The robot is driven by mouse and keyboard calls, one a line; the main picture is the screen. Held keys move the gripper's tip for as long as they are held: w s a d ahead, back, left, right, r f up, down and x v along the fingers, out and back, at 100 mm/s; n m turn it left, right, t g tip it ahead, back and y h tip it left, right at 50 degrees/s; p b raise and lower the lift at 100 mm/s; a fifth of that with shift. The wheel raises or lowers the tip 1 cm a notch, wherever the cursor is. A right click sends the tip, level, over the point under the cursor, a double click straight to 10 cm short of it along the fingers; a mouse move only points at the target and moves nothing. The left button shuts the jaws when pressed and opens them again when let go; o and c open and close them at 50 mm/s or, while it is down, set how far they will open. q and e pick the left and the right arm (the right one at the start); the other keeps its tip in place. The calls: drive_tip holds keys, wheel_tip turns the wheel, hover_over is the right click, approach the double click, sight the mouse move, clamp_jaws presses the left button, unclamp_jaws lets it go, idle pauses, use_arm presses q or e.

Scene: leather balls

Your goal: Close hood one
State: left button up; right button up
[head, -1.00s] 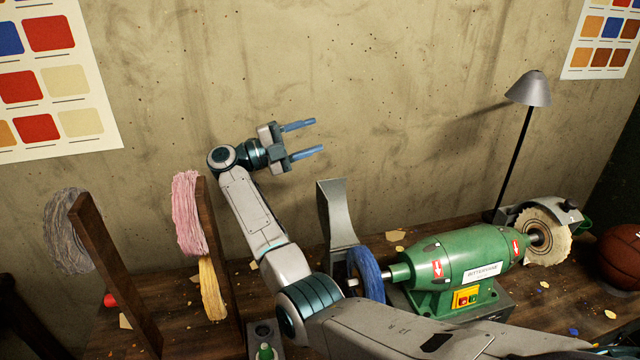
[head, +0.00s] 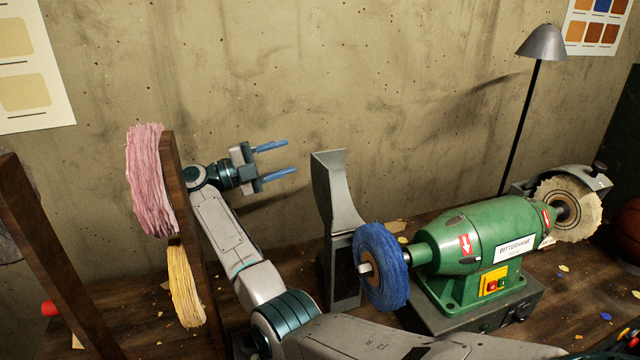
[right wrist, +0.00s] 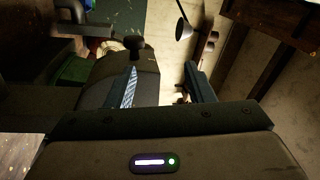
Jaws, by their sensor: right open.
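A green bench machine (head: 470,238) carries a blue wheel (head: 381,268) on its left and a pale cloth wheel (head: 568,207) on its right. A grey metal hood (head: 335,190) stands upright behind the blue wheel, leaving it uncovered. Another grey hood (head: 565,178) arches over the pale wheel. I cannot tell which is hood one. My right gripper (head: 292,157) is open and empty, left of the upright hood's top and apart from it. In the right wrist view, a grey surface with a black knob (right wrist: 134,43) shows beyond the open fingers (right wrist: 163,82). My left gripper is out of view.
Dark wooden posts hold pink (head: 150,180) and yellow (head: 184,285) yarn at the left, close to my right arm. A grey lamp (head: 541,42) stands behind the machine. The concrete wall (head: 400,100) is behind. Scraps lie on the wooden bench (head: 290,260).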

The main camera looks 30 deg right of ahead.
sight(324, 161)
drive_tip(key=d, duration=0.3)
drive_tip(key=s+d+f+p, duration=0.1)
drive_tip(key=d, duration=0.2)
drive_tip(key=s+d+f, duration=0.1)
drive_tip(key=d, duration=0.2)
drive_tip(key=shift+s+d+f, duration=0.15)
drive_tip(key=shift+d, duration=0.2)
drive_tip(key=shift+s+d, duration=0.1)
drive_tip(key=shift+d, duration=0.3)
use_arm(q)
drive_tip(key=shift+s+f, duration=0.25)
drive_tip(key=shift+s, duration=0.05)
use_arm(e)
drive_tip(key=shift+f, duration=0.1)
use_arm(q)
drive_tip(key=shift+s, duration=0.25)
use_arm(e)
clamp_jaws()
